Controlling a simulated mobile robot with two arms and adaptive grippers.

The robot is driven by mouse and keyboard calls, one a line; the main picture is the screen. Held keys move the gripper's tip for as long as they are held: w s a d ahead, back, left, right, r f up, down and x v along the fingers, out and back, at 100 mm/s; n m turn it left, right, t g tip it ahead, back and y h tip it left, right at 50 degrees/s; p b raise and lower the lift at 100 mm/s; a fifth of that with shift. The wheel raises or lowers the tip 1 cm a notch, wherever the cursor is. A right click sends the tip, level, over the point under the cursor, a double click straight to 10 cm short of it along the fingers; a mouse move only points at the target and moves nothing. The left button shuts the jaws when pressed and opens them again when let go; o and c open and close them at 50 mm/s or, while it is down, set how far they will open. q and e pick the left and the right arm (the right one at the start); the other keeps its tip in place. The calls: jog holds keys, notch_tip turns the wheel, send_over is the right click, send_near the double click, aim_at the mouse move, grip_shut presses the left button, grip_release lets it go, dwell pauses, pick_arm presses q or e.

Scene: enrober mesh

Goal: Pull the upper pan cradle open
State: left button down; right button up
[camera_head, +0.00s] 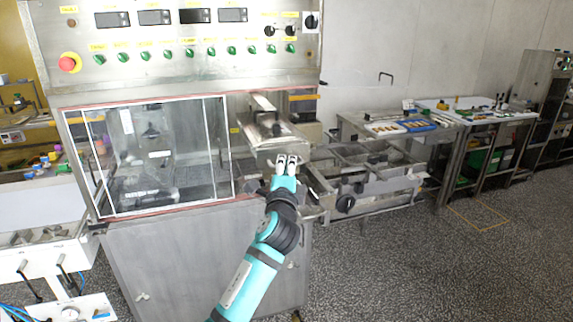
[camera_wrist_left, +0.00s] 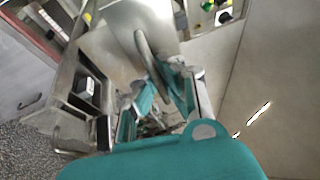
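The upper pan cradle (camera_head: 272,137) looks to be the tilted metal pan unit just right of the glass-fronted cabinet. My left gripper (camera_head: 285,159) is at its lower front edge in the head view, fingers pointing up and close together. In the left wrist view, a curved metal bar handle (camera_wrist_left: 147,52) on a flat metal face runs down to the fingers of my left gripper (camera_wrist_left: 160,72). The fingers are at the bar's near end. Whether they grip it or only stand around it is unclear. My right gripper is not in view.
The glass-fronted cabinet (camera_head: 165,150) stands left, under a control panel (camera_head: 180,45). A lower metal trough unit (camera_head: 365,190) with a dark knob projects to the right of my arm. A side table (camera_head: 385,130) stands behind it. Open speckled floor (camera_head: 420,270) lies front right.

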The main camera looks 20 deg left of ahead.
pick_arm(q)
jog(key=c, duration=2)
grip_release()
jog(key=shift+d+f, duration=0.1)
jog(key=shift+f, duration=0.4)
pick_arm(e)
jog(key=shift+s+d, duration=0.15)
pick_arm(q)
jog(key=o, duration=0.4)
jog(key=shift+s+r, duration=0.2)
jog(key=shift+o, duration=0.9)
jog(key=shift+r, duration=0.2)
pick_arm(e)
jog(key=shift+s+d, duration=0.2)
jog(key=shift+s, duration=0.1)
pick_arm(q)
jog(key=v, duration=1.2)
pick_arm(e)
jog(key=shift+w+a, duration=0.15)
pick_arm(q)
jog(key=shift+d, duration=0.1)
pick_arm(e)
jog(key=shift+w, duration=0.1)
